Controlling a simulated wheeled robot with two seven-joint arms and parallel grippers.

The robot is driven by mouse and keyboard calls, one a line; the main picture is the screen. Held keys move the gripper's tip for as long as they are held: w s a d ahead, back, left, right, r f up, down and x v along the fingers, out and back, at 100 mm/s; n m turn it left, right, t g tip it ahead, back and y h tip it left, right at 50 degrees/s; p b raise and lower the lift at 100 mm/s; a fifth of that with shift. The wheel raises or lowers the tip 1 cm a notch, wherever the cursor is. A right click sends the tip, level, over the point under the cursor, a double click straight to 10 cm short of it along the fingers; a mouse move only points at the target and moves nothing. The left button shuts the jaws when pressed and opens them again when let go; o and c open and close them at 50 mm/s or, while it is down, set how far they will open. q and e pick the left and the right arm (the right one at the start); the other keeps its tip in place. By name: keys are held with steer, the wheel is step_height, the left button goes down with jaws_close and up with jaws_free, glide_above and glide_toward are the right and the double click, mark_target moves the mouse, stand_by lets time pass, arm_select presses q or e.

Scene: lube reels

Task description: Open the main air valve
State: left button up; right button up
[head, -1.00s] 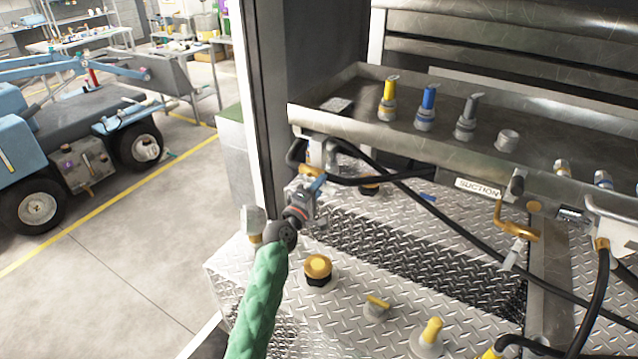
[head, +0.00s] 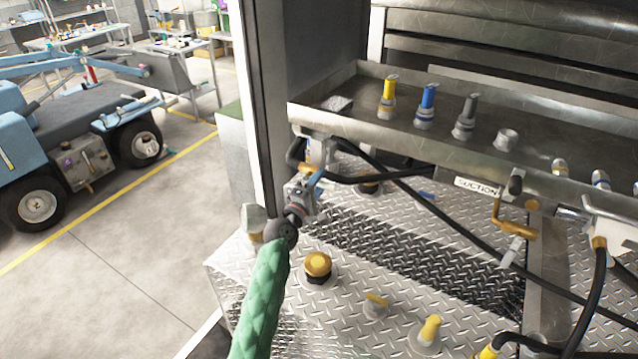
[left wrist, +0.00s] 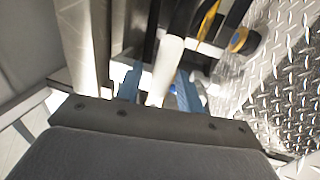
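My left gripper (head: 312,185), at the end of a green-sleeved arm, is at the fittings under the left end of the metal tray. Its two blue fingers (left wrist: 158,88) stand apart in the left wrist view. A white cylindrical part (left wrist: 166,72) lies between them, with a gap at the left finger; contact cannot be told. A pale fitting (head: 318,150) with a black hose is just above the gripper in the head view. I cannot tell for sure which part is the main air valve; the gripper hides some of this area. My right gripper is not in view.
The metal tray (head: 345,118) with colored nozzles is above and right. A yellow-topped cap (head: 318,264) and diamond-plate surface (head: 350,295) lie below. Black hoses (head: 440,212) cross to the right. A dark upright post (head: 262,120) stands close left, with open floor beyond.

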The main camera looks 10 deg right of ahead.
arm_select(q)
steer(key=shift+s+a+f, duration=0.1)
steer(key=shift+s, duration=0.1)
steer(key=b+v, duration=0.3)
steer(key=v, duration=0.4)
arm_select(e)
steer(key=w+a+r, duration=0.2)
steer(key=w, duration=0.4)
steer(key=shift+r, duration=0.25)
arm_select(q)
steer(key=shift+s+a, duration=0.1)
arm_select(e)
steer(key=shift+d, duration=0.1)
